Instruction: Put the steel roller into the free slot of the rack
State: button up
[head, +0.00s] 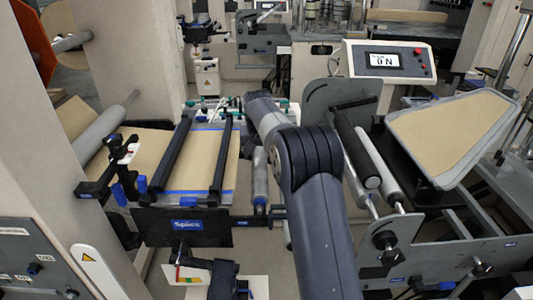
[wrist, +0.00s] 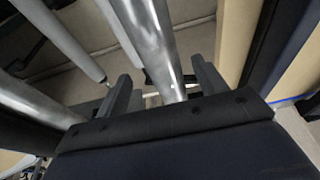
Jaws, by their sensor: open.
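A shiny steel roller (wrist: 152,38) runs between the two fingers of my gripper (wrist: 161,70) in the wrist view. The fingers are open, one on each side of it, and I see no clear grip. In the head view what looks like the same steel roller (head: 260,178) shows just left of my arm, beside the kraft sheet table. My gripper is hidden behind my arm there. At the right, a machine frame that may be the rack (head: 479,215) holds a black roller (head: 355,145) and a grey roller (head: 378,165). I cannot make out a free slot.
The kraft sheet (head: 200,165) with black bars lies left of my arm. A black panel (head: 185,227) stands in front of it. A control box with a screen (head: 390,62) is at the back right. More rollers (wrist: 62,38) show at the left in the wrist view.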

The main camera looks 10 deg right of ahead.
aim_at(259, 159)
jog(key=shift+b+x, duration=0.55)
jog(key=shift+x, duration=2.9)
jog(key=shift+c, duration=0.4)
jog(key=c, duration=1.2)
jog(key=shift+r+p, duration=3.15)
jog(key=shift+r, duration=0.7)
